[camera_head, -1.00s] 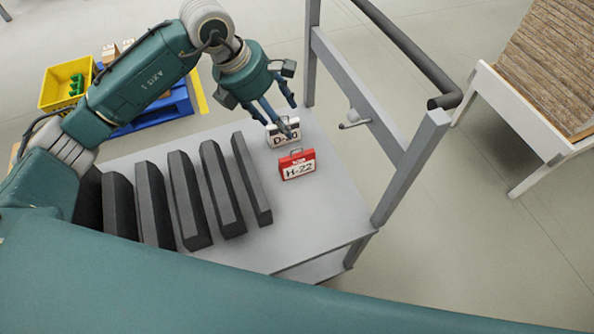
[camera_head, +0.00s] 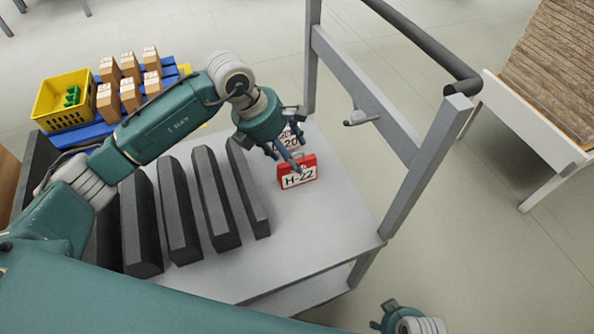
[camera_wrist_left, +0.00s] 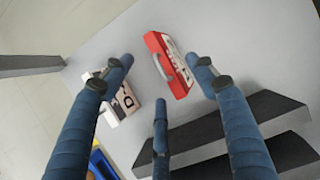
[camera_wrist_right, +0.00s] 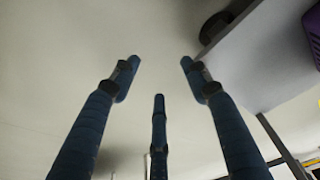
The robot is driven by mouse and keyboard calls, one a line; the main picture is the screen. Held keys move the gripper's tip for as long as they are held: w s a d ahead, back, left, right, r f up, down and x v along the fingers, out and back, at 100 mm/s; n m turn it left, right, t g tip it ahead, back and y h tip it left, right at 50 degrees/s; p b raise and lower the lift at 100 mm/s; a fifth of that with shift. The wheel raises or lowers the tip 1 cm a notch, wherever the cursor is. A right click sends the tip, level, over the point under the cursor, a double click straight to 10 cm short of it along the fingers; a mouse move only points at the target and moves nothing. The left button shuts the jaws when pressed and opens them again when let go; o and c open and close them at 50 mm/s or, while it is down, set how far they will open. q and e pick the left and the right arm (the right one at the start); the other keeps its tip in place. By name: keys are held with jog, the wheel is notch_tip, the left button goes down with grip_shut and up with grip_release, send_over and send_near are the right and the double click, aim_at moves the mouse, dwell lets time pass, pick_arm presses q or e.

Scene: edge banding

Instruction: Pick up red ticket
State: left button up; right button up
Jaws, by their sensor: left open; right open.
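The red ticket (camera_head: 297,178), labelled H-22, stands on the grey cart top (camera_head: 320,215) in the head view. My left gripper (camera_head: 285,158) is open and empty, close above the red ticket. My right gripper (camera_wrist_right: 158,85) is open and empty over bare floor.
Several dark grey bars (camera_head: 215,195) stand in a row left of the tickets. The cart's upright frame and handle (camera_head: 430,50) rise on the right. A yellow crate (camera_head: 65,100) and several cardboard boxes (camera_head: 130,90) sit on a blue pallet behind.

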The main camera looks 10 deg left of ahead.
pick_arm(q)
jog(key=x, duration=0.4)
jog(key=shift+s, duration=0.15)
jog(key=shift+d+f, duration=0.15)
jog(key=shift+f, duration=0.2)
jog(key=c, duration=0.9)
pick_arm(e)
jog(key=shift+w+r, duration=0.25)
jog(key=shift+r, duration=0.6)
pick_arm(q)
jog(key=shift+r, duration=0.15)
jog(key=shift+c, duration=0.3)
